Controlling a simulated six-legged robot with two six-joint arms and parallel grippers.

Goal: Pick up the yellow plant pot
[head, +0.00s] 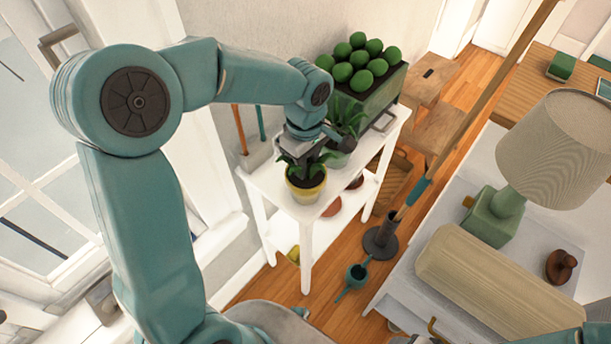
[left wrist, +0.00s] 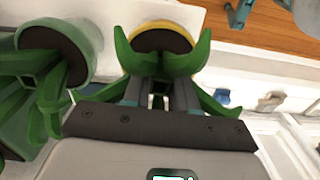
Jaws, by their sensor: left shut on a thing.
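The yellow plant pot (head: 306,188) with a green leafy plant is at the near end of a white shelf table (head: 275,193). My right gripper is not in view.
A green plant pot (head: 340,152) stands close behind the yellow one, beside my left gripper. A planter of round green plants (head: 362,92) is at the table's far end. A lamp (head: 500,205) stands on the right.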

